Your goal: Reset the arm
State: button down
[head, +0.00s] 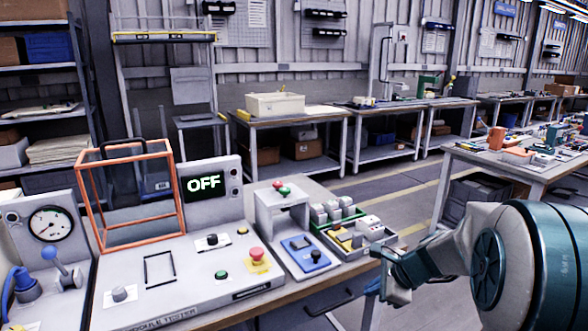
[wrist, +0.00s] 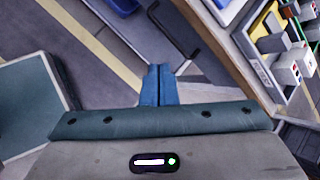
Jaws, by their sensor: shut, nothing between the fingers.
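My gripper (wrist: 157,72) shows in the wrist view with its two blue fingers pressed together and nothing between them. It points down over the floor, clear of the bench. In the head view my arm comes in from the right, and the blue fingers (head: 373,286) hang just right of the workbench's right end. The tester panel (head: 205,262) stands on the bench at the left, with a display (head: 204,185) reading OFF. The fingers touch none of these things.
An orange wire-frame cage (head: 97,222) stands open above the tester. A red button (head: 257,254) and a tray of small parts (head: 343,228) lie nearer my arm. A gauge (head: 49,224) is at far left. A cluttered table (head: 470,158) stands behind my arm. The aisle floor is clear.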

jog(key=s+a+r+n+g+h+p, duration=0.1)
jog(key=s+r+n+p, duration=0.3)
jog(key=s+n, duration=0.6)
jog(key=s+a+r+n+g+h+p, duration=0.1)
jog(key=s+a+r+n+h+p, duration=0.2)
jog(key=s+r+n, duration=0.6)
jog(key=s+p, duration=0.2)
jog(key=s, duration=0.1)
jog(key=shift+s+n+g+h, duration=0.15)
jog(key=shift+n+g+h, duration=0.25)
